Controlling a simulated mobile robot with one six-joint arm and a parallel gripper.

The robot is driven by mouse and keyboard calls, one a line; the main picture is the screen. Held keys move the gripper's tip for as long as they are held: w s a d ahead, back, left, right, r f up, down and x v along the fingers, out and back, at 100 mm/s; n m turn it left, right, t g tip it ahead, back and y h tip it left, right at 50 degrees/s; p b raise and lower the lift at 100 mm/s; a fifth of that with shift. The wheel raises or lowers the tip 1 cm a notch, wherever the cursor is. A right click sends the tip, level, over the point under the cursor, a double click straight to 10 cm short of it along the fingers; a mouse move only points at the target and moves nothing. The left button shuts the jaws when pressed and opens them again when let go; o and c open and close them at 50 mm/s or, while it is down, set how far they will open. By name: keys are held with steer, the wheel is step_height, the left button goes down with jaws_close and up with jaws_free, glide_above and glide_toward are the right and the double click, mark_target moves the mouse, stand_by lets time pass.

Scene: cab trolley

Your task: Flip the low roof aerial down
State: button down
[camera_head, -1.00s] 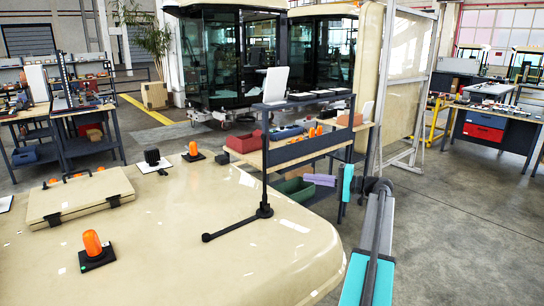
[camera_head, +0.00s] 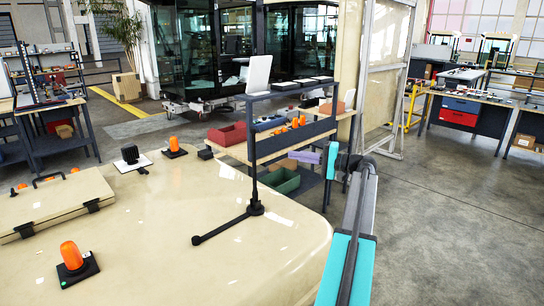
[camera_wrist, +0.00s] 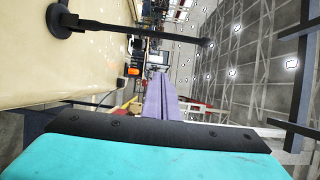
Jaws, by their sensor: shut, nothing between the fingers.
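The roof aerial is a thin black rod (camera_head: 253,150) standing upright from a round black base (camera_head: 256,208) near the right edge of the cream cab roof (camera_head: 200,270). A short black bar lies low from that base toward the front left, ending in a knob. In the wrist view, turned sideways, the aerial rod (camera_wrist: 140,30) runs rightward from its base. My gripper (camera_head: 292,155) has lavender fingers, shut and empty, to the right of the rod and apart from it. The closed fingers also show in the wrist view (camera_wrist: 161,78), clear of the rod.
Orange beacons (camera_head: 70,256), a black lamp (camera_head: 131,155) and a cream hatch (camera_head: 55,205) sit on the roof to the left. Behind the aerial stands a workbench with a raised shelf (camera_head: 300,92) and a green bin (camera_head: 280,181). Open floor lies to the right.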

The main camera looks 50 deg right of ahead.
mark_target(254, 166)
steer(key=shift+w, duration=0.1)
steer(key=w+a+p, duration=0.5)
steer(key=w+a, duration=0.2)
steer(key=w, duration=0.1)
steer(key=shift+w+a+p, duration=0.2)
steer(key=shift+a+p, duration=0.05)
steer(key=shift+p, duration=0.05)
stand_by(0.4)
steer(key=shift+s, duration=0.15)
stand_by(0.4)
